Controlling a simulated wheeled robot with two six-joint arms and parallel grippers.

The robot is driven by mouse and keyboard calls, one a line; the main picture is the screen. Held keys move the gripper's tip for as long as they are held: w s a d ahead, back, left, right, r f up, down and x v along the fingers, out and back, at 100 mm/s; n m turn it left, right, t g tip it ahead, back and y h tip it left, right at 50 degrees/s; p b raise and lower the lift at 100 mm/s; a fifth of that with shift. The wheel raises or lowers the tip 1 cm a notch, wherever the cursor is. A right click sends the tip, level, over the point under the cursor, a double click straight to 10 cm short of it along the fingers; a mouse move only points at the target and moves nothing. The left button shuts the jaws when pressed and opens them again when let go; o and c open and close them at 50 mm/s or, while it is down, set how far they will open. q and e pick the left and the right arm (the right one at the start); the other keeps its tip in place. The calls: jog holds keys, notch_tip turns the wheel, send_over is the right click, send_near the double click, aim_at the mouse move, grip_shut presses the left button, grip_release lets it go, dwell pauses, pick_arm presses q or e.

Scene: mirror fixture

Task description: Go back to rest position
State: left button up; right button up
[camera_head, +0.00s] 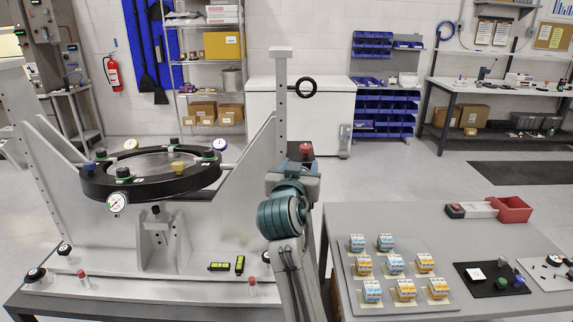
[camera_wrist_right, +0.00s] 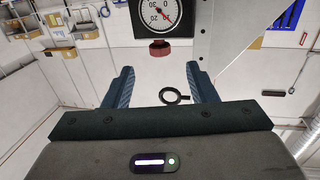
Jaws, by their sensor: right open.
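My right arm rises from the bottom centre of the head view, and its gripper (camera_head: 303,163) is up in front of the mirror fixture's right upright. A red knob shows at its tip. In the right wrist view the two blue fingers of the gripper (camera_wrist_right: 160,72) are spread apart with nothing between them. A dark gauge box (camera_wrist_right: 163,18) with a red knob (camera_wrist_right: 160,49) lies beyond the fingertips; whether they touch it I cannot tell. My left gripper is not in view.
The mirror fixture (camera_head: 75,210) with its black ring (camera_head: 150,187) fills the left. A black handle ring (camera_head: 305,87) stands beside the upright. A grey table (camera_head: 385,222) at right holds terminal blocks on a plate, a red bin (camera_head: 513,209) and small trays. Floor behind is clear.

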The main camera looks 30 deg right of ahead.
jog(key=s+a+f+n+g+y, duration=0.25)
jog(key=s+f, duration=0.45)
jog(key=f, duration=0.5)
jog(key=s+a+f+n+g+y, duration=0.1)
jog(key=s+f+n+g+y, duration=0.2)
jog(key=s+f, duration=0.7)
jog(key=s+a+f+n+g+y, duration=0.2)
jog(key=s+a+f+y, duration=0.1)
jog(key=s+f, duration=0.5)
jog(key=s+a+f+n+g+y, duration=0.25)
jog(key=s+f, duration=0.45)
jog(key=s, duration=0.4)
jog(key=w+d+f+m+g+b, duration=0.1)
jog(key=d+f, duration=0.2)
jog(key=f, duration=2.7)
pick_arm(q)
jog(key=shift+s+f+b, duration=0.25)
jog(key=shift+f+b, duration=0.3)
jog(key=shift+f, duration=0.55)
pick_arm(e)
jog(key=s+d+f+g, duration=0.1)
jog(key=s+f, duration=1.8)
jog(key=f, duration=0.2)
jog(key=shift+d+f, duration=0.15)
jog(key=shift+d, duration=0.1)
